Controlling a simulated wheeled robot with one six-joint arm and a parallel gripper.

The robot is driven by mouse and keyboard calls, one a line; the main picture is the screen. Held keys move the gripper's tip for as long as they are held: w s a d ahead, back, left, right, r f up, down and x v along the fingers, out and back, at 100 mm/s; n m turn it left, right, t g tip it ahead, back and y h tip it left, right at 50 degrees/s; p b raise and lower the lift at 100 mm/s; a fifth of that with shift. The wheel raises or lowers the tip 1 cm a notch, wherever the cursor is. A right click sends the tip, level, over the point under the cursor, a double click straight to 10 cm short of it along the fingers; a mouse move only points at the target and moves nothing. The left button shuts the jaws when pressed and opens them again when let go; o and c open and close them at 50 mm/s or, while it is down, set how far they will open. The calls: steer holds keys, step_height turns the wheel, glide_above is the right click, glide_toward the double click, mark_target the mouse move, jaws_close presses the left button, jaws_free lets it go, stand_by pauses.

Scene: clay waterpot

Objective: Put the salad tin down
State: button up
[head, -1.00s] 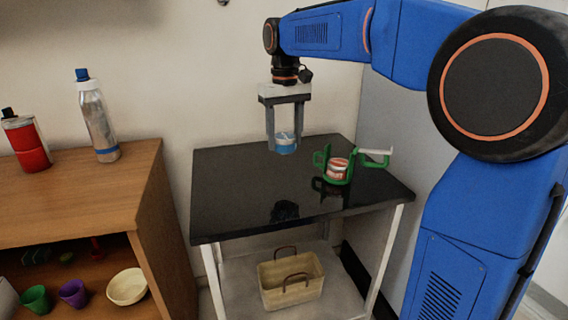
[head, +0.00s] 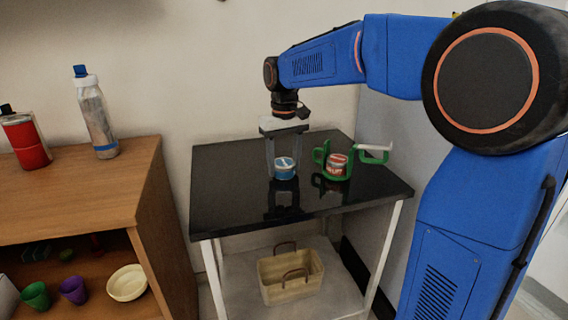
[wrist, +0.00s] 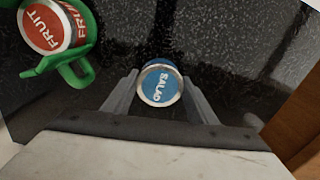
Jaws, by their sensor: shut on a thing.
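The salad tin (head: 285,168) is small, round and blue with a silver rim. In the wrist view its lid (wrist: 160,84) reads SALAD. My gripper (head: 284,172) is shut on the tin, one finger on each side, pointing down over the black table top (head: 232,190). The gripper also shows in the wrist view (wrist: 159,88). The tin is upright and at or very near the table top; I cannot tell whether it touches.
A green holder (head: 321,154) with a red fruit tin (head: 337,166) in it stands to the right of my gripper. A wooden cabinet (head: 75,196) with a bottle (head: 97,118) and a red canister (head: 27,141) is at left. A basket (head: 291,278) sits on the lower shelf. The table's left part is clear.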

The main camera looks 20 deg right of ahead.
mark_target(284, 162)
steer(key=shift+f, duration=0.1)
steer(key=o, duration=1.2)
steer(key=shift+s+r, duration=0.1)
steer(key=shift+r, duration=6)
